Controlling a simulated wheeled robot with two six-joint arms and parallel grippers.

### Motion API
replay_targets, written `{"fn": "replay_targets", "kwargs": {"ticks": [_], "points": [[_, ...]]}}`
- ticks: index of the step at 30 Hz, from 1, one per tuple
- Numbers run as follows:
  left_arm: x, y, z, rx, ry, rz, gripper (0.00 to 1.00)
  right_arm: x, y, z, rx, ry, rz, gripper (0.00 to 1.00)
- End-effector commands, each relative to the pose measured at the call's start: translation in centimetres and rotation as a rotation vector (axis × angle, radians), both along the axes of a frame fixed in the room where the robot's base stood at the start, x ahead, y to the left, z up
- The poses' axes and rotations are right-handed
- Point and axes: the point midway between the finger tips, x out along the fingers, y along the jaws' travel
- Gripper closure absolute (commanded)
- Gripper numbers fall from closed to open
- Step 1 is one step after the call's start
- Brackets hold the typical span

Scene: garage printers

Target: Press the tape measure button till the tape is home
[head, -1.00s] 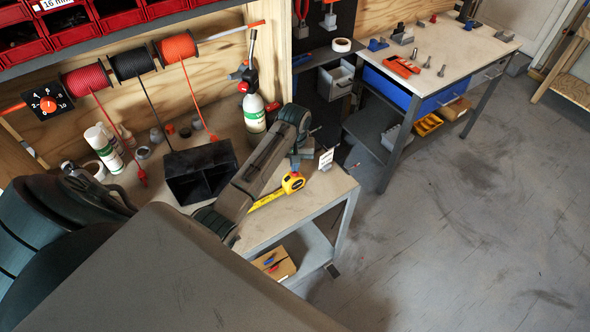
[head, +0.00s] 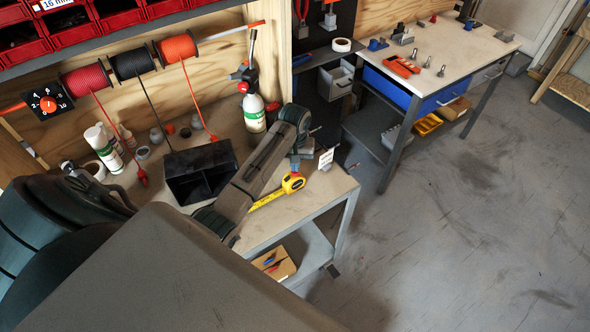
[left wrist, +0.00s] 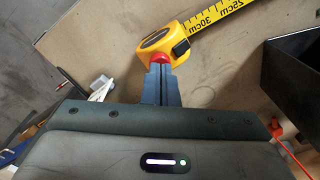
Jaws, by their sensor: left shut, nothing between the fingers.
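The yellow tape measure (head: 293,183) lies on the workbench near its right end, and it also shows at the top of the left wrist view (left wrist: 160,40). Its yellow tape (left wrist: 215,19) is partly out, with 25 and 30 cm marks readable; in the head view my left arm hides the tape's far end. My left gripper (head: 295,168) is shut and empty, its fingertips (left wrist: 158,68) right at the red button (left wrist: 158,57) on the tape measure's end. The fingers partly cover the button; I cannot tell whether it is pressed in. My right gripper is not in view.
A black open box (head: 200,172) stands on the bench left of my arm. A bottle (head: 253,113) stands behind. The floor on the right is clear.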

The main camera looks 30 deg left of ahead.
Motion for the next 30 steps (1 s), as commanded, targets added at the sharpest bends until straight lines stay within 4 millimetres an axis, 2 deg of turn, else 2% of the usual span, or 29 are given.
{"fn": "replay_targets", "kwargs": {"ticks": [30], "points": [[0.0,0.0,-1.2,0.000,0.001,0.000,1.00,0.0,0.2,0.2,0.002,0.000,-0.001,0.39]]}}
